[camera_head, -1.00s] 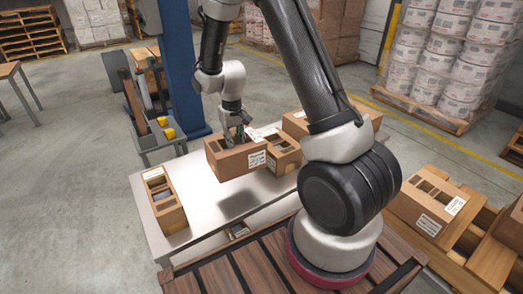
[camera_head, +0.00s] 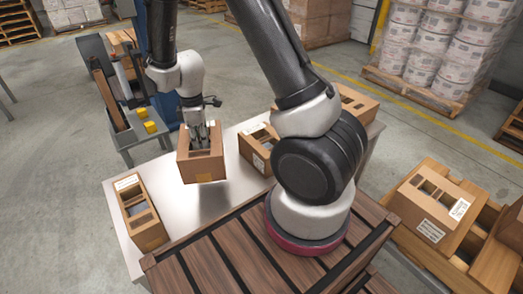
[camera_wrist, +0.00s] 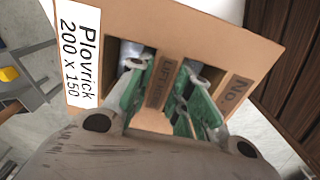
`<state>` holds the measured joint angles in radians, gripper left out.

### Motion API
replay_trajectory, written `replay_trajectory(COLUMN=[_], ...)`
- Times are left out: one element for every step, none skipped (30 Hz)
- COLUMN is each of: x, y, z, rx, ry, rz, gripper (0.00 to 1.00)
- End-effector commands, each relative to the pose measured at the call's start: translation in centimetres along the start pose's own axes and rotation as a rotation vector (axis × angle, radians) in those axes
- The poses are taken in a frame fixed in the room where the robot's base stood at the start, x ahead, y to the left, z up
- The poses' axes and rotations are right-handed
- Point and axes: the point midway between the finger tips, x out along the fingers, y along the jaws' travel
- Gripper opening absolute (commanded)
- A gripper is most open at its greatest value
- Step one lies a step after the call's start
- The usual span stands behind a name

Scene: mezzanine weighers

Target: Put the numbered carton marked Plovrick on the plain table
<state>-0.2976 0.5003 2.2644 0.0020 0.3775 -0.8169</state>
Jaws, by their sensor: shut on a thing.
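My gripper (camera_head: 201,135) is shut on a brown open-topped carton (camera_head: 204,168). In the wrist view the green-padded fingers (camera_wrist: 165,105) grip the carton's middle bar, marked "LIFT HERE". The white label (camera_wrist: 80,55) on this carton (camera_wrist: 225,30) reads "Plovrick 200 x 150". "No." is printed at its other end; any number after it is hidden. The carton hangs roughly level above a pale metal-topped table (camera_head: 205,205), with a shadow under it. I cannot tell if this is the plain table.
On the same table, one carton (camera_head: 140,215) stands at the left; others (camera_head: 258,148) (camera_head: 355,103) stand right of the held one, partly behind my arm. A blue column (camera_head: 160,35) and a grey stand with yellow blocks (camera_head: 140,130) are behind. Another carton (camera_head: 432,205) sits at the right.

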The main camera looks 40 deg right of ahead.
Motion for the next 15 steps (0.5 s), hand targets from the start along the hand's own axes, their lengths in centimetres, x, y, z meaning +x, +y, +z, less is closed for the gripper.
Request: replay_trajectory(x=[0.0,0.0,0.1,0.1,0.1,0.2,0.4,0.7,1.3,1.8,2.5,3.3,3.9,4.4,5.0], y=[-0.9,-1.4,-1.8,-2.2,-2.4,-2.7,-2.9,-3.0,-3.1,-3.2,-3.2,-3.2,-3.2,-3.2,-3.1], z=[-0.2,-0.2,-0.3,-0.3,-0.3,-0.4,-0.4,-0.4,-0.4,-0.3,-0.3,-0.3,-0.3,-0.3,-0.3], rx=[-0.110,-0.176,-0.254,-0.303,-0.344,-0.390,-0.416,-0.435,-0.452,-0.459,-0.462,-0.463,-0.463,-0.462,-0.461], ry=[0.000,0.000,0.000,0.000,0.000,0.000,0.000,-0.001,-0.002,-0.002,-0.003,-0.003,-0.003,-0.002,-0.002], rz=[0.000,0.000,0.000,0.000,0.000,0.000,0.000,-0.001,-0.003,-0.004,-0.004,-0.005,-0.004,-0.004,-0.003], gripper=[0.00,0.00,0.00,0.00,0.00,0.00,0.00,0.00,0.00,0.00,0.00,0.00,0.00,0.00,0.00])
